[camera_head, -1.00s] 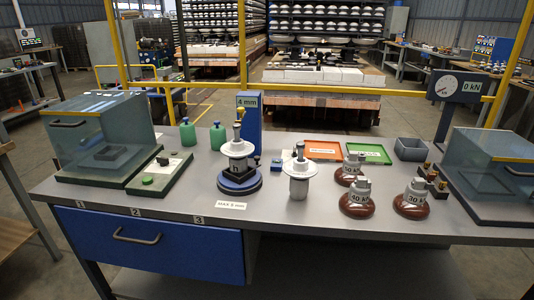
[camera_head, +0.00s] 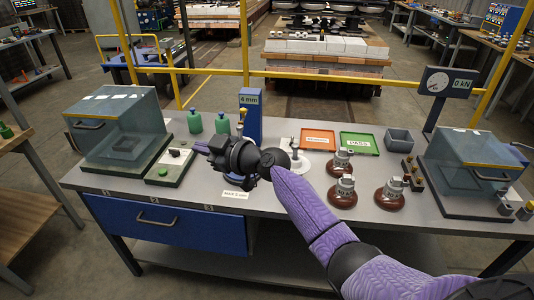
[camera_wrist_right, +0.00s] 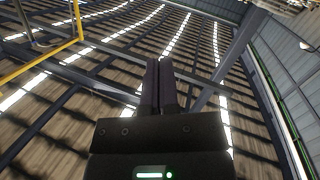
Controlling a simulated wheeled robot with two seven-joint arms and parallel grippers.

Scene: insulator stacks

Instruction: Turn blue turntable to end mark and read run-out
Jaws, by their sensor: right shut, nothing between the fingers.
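The blue turntable with its insulator is mostly hidden behind my right forearm and gripper in the head view. The blue post (camera_head: 250,112) behind it carries a display (camera_head: 249,99) that reads 4 mm. A white label (camera_head: 235,194) reading MAX 5 mm lies on the bench in front. My right gripper (camera_head: 201,147) is shut and empty, above the bench and to the left of the post. In the right wrist view its two dark fingers (camera_wrist_right: 160,85) are together, with only the hall structure beyond them. My left gripper is out of view.
The grey bench (camera_head: 290,212) has a glass-covered box (camera_head: 118,120) at left and another (camera_head: 470,165) at right. Two green bottles (camera_head: 194,121), orange and green (camera_head: 360,143) trays, a grey bin (camera_head: 398,141) and brown-based insulators (camera_head: 390,195) stand around. A gauge (camera_head: 437,82) stands behind.

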